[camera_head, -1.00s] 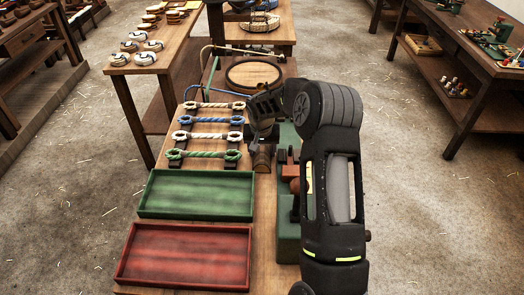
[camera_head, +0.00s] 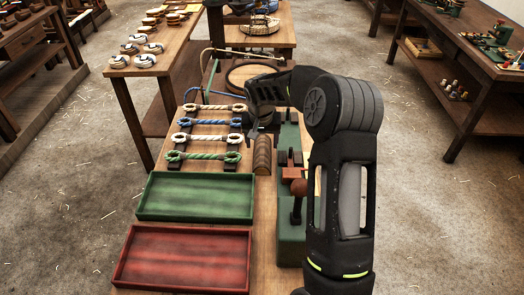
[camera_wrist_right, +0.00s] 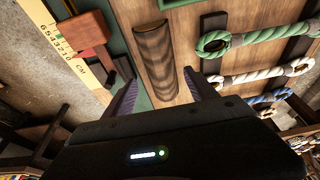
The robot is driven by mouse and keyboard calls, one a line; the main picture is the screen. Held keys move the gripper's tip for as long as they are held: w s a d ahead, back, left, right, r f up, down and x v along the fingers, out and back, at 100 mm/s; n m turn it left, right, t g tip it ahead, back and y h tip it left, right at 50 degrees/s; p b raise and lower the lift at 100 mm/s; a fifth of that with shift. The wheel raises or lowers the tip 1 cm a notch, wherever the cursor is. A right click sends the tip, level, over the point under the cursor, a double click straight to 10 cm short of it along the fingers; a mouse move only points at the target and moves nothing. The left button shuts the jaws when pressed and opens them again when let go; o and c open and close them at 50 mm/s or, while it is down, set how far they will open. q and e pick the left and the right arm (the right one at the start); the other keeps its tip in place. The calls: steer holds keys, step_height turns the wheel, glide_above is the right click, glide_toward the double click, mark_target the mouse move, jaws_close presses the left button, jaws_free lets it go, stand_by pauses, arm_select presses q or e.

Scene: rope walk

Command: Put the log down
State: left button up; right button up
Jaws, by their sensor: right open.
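The log (camera_head: 263,156) is a short brown ridged wooden piece. It lies on the wooden bench, between the rope pieces and the green machine. In the right wrist view the log (camera_wrist_right: 155,62) shows between my two fingers, with gaps on both sides. My right gripper (camera_head: 256,131) is at the far end of the log, and its fingers (camera_wrist_right: 163,92) are open and empty. The arm hides part of the gripper in the head view. My left gripper is not in view.
A green tray (camera_head: 148,196) and a red tray (camera_head: 122,262) stand empty at the front. Several ropes with looped ends (camera_head: 205,139) lie on dark racks to the left. A green machine with a lever (camera_head: 291,235) stands close on the right. A round wooden lid (camera_head: 240,75) is behind.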

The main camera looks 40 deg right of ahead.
steer(key=v, duration=0.5)
steer(key=shift+r, duration=0.1)
steer(key=shift+a, duration=0.1)
stand_by(0.5)
